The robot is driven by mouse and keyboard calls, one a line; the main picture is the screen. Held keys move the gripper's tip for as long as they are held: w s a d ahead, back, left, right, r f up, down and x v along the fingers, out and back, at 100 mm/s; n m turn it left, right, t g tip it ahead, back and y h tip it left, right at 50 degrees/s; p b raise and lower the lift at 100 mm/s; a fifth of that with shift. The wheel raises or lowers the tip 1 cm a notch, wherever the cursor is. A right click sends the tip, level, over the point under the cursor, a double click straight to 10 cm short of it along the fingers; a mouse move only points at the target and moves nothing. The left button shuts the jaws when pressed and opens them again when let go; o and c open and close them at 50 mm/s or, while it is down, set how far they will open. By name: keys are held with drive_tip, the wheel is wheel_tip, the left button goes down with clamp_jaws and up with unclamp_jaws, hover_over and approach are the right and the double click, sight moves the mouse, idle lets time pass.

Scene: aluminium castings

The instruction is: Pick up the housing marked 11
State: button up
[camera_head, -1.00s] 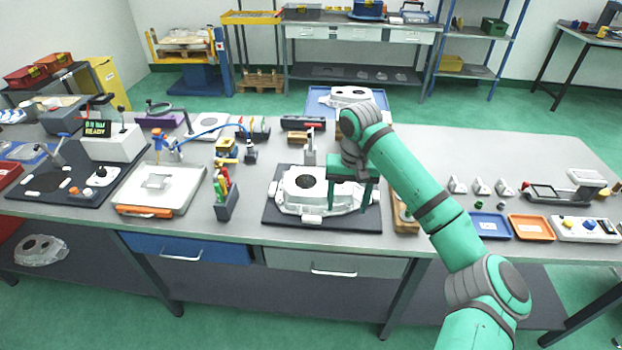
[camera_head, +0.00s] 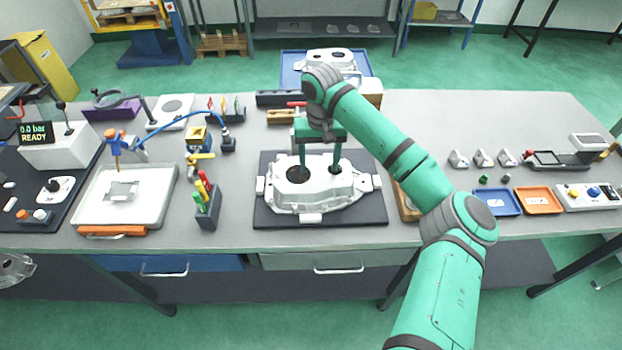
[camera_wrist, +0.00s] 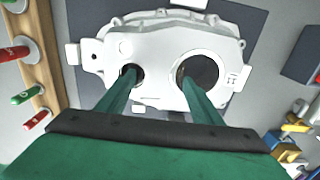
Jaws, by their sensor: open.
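A pale cast housing (camera_head: 318,190) lies on a dark mat (camera_head: 268,218) at the middle of the bench. It has a large round bore and a smaller one. In the wrist view the housing (camera_wrist: 160,50) carries a small dark mark beside the large bore, too small to read surely. My gripper (camera_head: 320,167) is open above the housing, pointing down. In the wrist view my gripper's (camera_wrist: 158,80) two green fingers end at the two bores, one at each. I cannot tell whether the tips are inside them. Nothing is held.
Another housing (camera_head: 330,59) sits on a blue tray (camera_head: 290,70) at the back. Blue (camera_head: 497,203) and orange (camera_head: 538,201) trays lie right. Bench is clear at back right.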

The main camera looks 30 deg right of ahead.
sight(320, 170)
drive_tip(key=shift+f, duration=3.1)
clamp_jaws()
drive_tip(key=shift+d+r, duration=0.1)
